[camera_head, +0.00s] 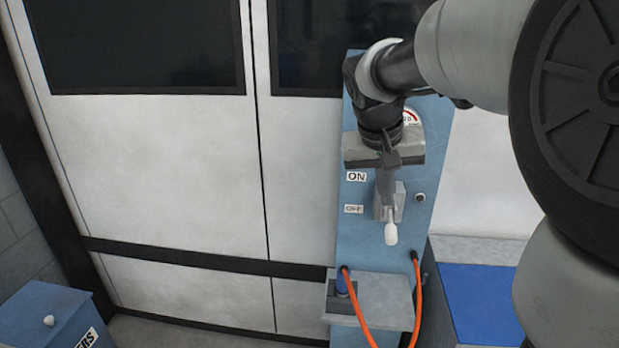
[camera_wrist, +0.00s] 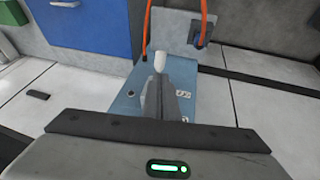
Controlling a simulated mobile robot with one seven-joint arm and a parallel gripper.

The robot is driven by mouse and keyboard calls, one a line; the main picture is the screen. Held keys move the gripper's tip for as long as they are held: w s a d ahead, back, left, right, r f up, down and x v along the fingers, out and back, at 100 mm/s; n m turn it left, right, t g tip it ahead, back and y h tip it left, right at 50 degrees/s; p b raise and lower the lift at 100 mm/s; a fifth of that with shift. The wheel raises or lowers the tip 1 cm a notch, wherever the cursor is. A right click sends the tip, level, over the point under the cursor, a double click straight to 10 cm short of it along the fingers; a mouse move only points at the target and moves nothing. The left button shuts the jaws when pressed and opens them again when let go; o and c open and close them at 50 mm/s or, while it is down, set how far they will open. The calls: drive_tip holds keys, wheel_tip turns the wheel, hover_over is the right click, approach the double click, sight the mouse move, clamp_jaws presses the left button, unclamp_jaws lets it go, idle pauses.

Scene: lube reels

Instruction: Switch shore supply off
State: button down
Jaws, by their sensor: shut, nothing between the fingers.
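The blue panel (camera_head: 432,150) stands upright and carries an ON label (camera_head: 356,176) above an OFF label (camera_head: 353,209). A grey switch box (camera_head: 400,205) sits right of the labels. Its lever ends in a white knob (camera_head: 391,234), which hangs low, below the OFF label's height. My gripper (camera_head: 387,200) is shut and empty, pointing down in front of the box, with its fingertips just above the knob. In the wrist view the white knob (camera_wrist: 160,62) shows just beyond my fingertips (camera_wrist: 165,95). My fingers hide most of the lever; I cannot tell whether they touch it.
Orange cables (camera_head: 355,305) hang below the switch, beside a grey shelf (camera_head: 385,300) with a dark blue plug (camera_head: 342,283). A round gauge (camera_head: 411,116) is behind my wrist. A small round button (camera_head: 420,198) is right of the box. A blue box (camera_head: 55,315) stands at lower left.

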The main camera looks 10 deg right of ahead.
sight(391, 231)
drive_tip(key=x, duration=1.1)
